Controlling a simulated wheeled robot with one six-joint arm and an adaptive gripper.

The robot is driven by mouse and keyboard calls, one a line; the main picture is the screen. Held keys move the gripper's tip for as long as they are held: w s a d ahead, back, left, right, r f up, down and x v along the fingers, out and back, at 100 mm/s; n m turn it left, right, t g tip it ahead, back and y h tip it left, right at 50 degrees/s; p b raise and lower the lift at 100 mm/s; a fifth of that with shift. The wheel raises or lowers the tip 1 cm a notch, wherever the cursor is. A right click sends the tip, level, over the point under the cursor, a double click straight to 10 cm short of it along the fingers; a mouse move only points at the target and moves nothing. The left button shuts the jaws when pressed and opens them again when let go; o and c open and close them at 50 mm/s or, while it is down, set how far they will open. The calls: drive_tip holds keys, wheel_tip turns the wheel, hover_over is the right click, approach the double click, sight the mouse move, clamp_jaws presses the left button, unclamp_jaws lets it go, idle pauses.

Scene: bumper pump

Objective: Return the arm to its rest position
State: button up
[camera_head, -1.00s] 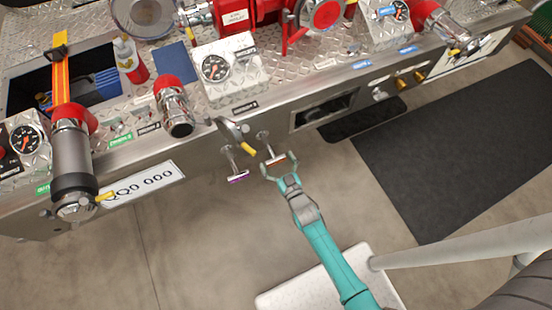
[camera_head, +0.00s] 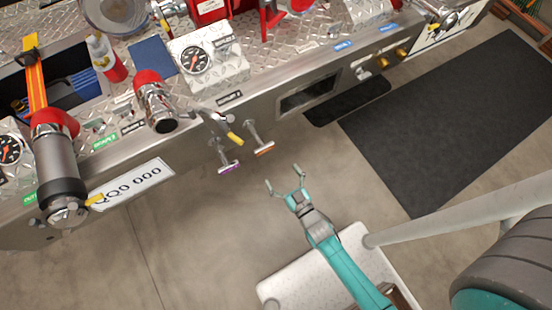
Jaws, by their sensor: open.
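My gripper (camera_head: 285,182) is at the end of my teal arm, in the middle of the head view. Its two fingers are spread and nothing is between them. It hangs over the bare floor in front of the bumper (camera_head: 180,135). The orange-marked T-handle (camera_head: 264,149) on the bumper front is above and left of the fingertips, apart from them. The purple-marked T-handle (camera_head: 229,167) is further left. Both handles stick out from the bumper.
A lever with a yellow tip (camera_head: 235,138) juts out near the handles. A large chrome pipe fitting (camera_head: 60,180) stands at the left. A black mat (camera_head: 450,120) lies on the floor (camera_head: 200,250) at the right. The floor between the bumper and my base is clear.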

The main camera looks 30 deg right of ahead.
drive_tip(key=shift+s, duration=0.3)
idle(0.4)
drive_tip(key=s+r+g, duration=0.1)
drive_tip(key=s+r, duration=0.7)
drive_tip(key=s, duration=0.5)
drive_tip(key=s+r+g, duration=0.1)
drive_tip(key=s+r, duration=0.4)
drive_tip(key=r, duration=0.3)
drive_tip(key=s+r+g, duration=0.1)
drive_tip(key=s+r, duration=0.4)
drive_tip(key=r, duration=0.3)
drive_tip(key=shift+s+r, duration=0.15)
drive_tip(key=shift+s, duration=0.2)
drive_tip(key=shift+a, duration=0.1)
idle(0.4)
